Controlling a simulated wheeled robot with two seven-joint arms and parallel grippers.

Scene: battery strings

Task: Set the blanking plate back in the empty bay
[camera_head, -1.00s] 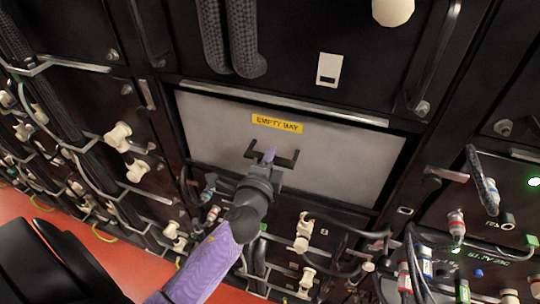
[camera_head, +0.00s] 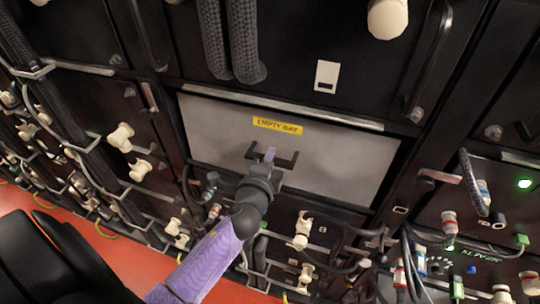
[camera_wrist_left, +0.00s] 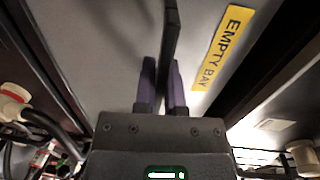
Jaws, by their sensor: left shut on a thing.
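The blanking plate (camera_head: 335,160) is a light grey panel with a yellow "EMPTY BAY" label (camera_head: 277,125) and a dark handle bar. In the head view it fills most of the bay opening in the rack's middle. A dark gap shows along its right and lower edges, and I cannot tell how deep it sits. My left gripper (camera_head: 270,157) is shut on the plate's handle. In the left wrist view the purple fingers (camera_wrist_left: 161,88) close around the handle (camera_wrist_left: 171,45), with the label (camera_wrist_left: 222,48) beside it. My right gripper is not in view.
A metal strip (camera_head: 280,112) runs along the bay's top edge. Thick braided cables (camera_head: 228,45) hang above. Cables and cream connectors (camera_head: 302,230) crowd the modules below, and more cabling (camera_head: 420,255) lies at lower right. Orange floor (camera_head: 100,240) shows at lower left.

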